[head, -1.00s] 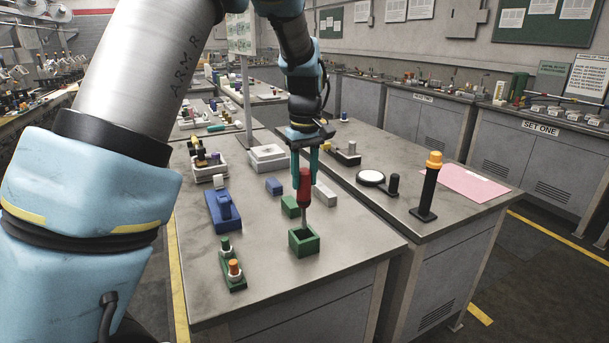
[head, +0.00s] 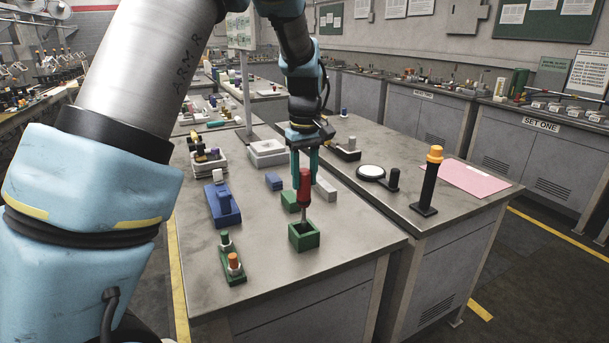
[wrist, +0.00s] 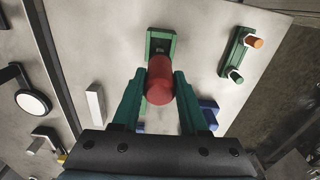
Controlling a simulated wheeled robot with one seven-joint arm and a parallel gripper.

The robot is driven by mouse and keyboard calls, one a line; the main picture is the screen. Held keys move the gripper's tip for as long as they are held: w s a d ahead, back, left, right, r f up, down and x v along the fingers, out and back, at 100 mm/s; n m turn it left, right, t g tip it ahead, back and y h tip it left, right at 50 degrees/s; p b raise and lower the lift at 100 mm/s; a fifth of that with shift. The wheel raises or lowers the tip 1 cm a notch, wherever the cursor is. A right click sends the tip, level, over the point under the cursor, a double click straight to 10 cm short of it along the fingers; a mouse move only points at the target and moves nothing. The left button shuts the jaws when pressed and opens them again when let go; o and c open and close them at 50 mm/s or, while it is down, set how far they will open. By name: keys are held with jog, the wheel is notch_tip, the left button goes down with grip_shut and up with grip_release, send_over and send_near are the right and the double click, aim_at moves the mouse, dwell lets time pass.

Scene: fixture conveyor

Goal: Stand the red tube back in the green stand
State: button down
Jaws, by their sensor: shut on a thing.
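The red tube (head: 304,187), with a thin grey shaft below it, is upright in my gripper (head: 305,180). In the wrist view the red tube (wrist: 159,82) sits between the two teal fingers of my gripper (wrist: 159,92), seen end-on. The green stand (head: 304,242) is a square box with a dark opening, directly below the tube in the head view. The green stand (wrist: 167,36) also shows just beyond the tube in the wrist view, partly covered by it. I cannot tell whether the shaft's lower end is inside the opening or just above it.
A green block (head: 289,201) is close behind the stand. A green holder with orange-topped and green pegs (head: 233,270) is to its left, and a blue fixture (head: 222,208) farther back. A grey bar (head: 325,189) lies behind right. The bench's front right is clear.

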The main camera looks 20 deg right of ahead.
aim_at(304, 194)
jog(key=shift+f+b, duration=1.3)
jog(key=shift+f, duration=1.25)
jog(key=shift+c, duration=1.8)
grip_release()
notch_tip(304, 194, up, 11)
jog(key=shift+s+f+b, duration=0.1)
jog(key=shift+s+b, duration=0.05)
jog(key=shift+b, duration=1)
jog(key=s+a+f, duration=0.1)
jog(key=a+f, duration=0.2)
jog(key=a, duration=0.5)
jog(key=s+a+f+m+t, duration=0.1)
jog(key=a+f, duration=0.2)
jog(key=a, duration=0.5)
jog(key=s+a+f, duration=0.2)
jog(key=a+f, duration=0.1)
jog(key=a, duration=0.6)
jog(key=s+a+f+m, duration=0.1)
jog(key=s+a+f, duration=0.1)
jog(key=s+a, duration=0.4)
jog(key=shift+a+f+m, duration=0.2)
jog(key=shift+f+m, duration=0.1)
jog(key=shift+f, duration=0.05)
